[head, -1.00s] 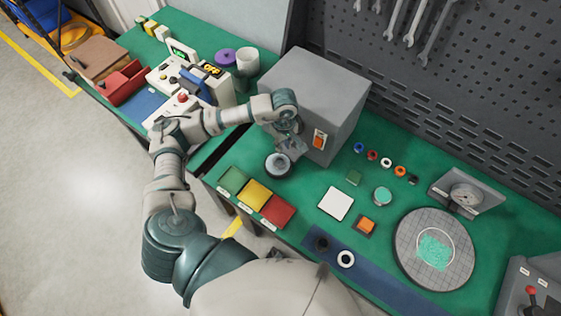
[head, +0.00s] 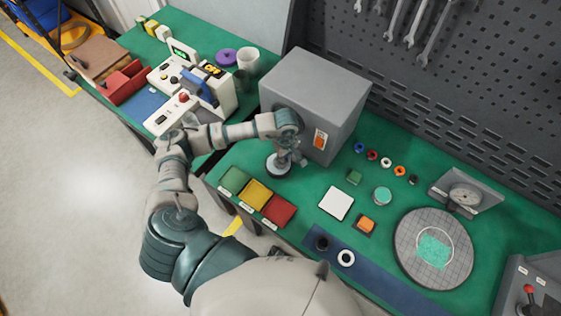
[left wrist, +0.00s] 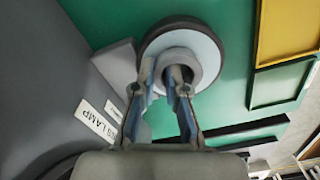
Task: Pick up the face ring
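A grey ring, which I take for the face ring (left wrist: 206,61), lies on a round pale-blue disc with a black rim (left wrist: 157,43) in the left wrist view. In the head view the round disc (head: 277,167) stands on the green bench at the front of the grey box, and my gripper hides most of the ring. My left gripper (left wrist: 162,75) is open over the ring. One fingertip is at the ring's left outer side, the other over its dark central hole. I cannot tell whether they touch it. My right gripper is not in view.
A grey lamp box (head: 316,95) stands close behind my left gripper. Green, yellow and red trays (head: 257,194) are in front. A white square (head: 336,203), several small rings and a round gridded plate (head: 408,258) lie to the right.

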